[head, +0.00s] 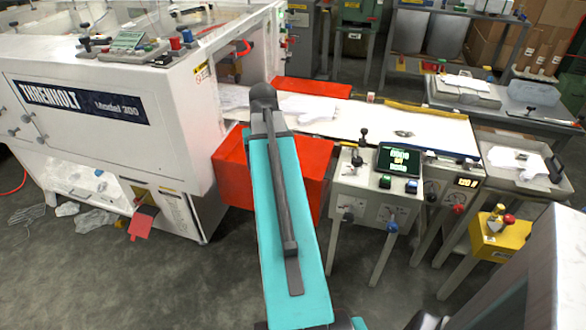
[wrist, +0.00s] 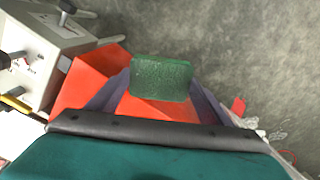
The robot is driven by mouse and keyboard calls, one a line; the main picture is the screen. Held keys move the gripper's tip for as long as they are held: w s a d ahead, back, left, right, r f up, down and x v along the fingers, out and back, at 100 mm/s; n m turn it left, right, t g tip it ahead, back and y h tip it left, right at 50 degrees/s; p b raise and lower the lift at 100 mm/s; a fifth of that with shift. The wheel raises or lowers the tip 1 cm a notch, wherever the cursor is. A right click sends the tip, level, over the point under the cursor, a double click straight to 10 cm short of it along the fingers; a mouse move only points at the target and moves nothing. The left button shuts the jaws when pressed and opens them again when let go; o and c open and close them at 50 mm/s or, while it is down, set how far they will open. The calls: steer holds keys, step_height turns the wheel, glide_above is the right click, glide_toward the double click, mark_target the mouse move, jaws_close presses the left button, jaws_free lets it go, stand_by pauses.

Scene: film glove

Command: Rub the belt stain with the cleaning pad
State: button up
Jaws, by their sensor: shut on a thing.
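The white belt (head: 350,117) runs right from the white machine in the head view. A small dark stain (head: 403,133) lies on its right part. In the wrist view my gripper (wrist: 160,88) is shut on a green, rough-textured cleaning pad (wrist: 161,72), with one finger on each side of it. The pad is above an orange-red bin, with grey floor beyond; the belt stain does not show clearly there. In the head view my teal arm hides the gripper and the pad.
The orange-red bin (head: 231,166) stands below the belt's near side. A control box (head: 378,190) with a lit screen and knobs stands in front of the belt. The white machine (head: 110,120) is at left. A grey tray (head: 515,160) and yellow box (head: 496,238) are at right.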

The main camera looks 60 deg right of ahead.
steer(key=w+a+n, duration=0.4)
steer(key=w+a, duration=0.3)
steer(key=a, duration=0.6)
steer(key=w+a+r+n, duration=0.1)
steer(key=w+a+n, duration=0.4)
steer(key=a, duration=0.9)
steer(key=w+a+r+n, duration=0.1)
steer(key=w+a+n, duration=0.4)
steer(key=w+a, duration=0.6)
steer(key=a, duration=0.3)
steer(key=shift+a, duration=0.15)
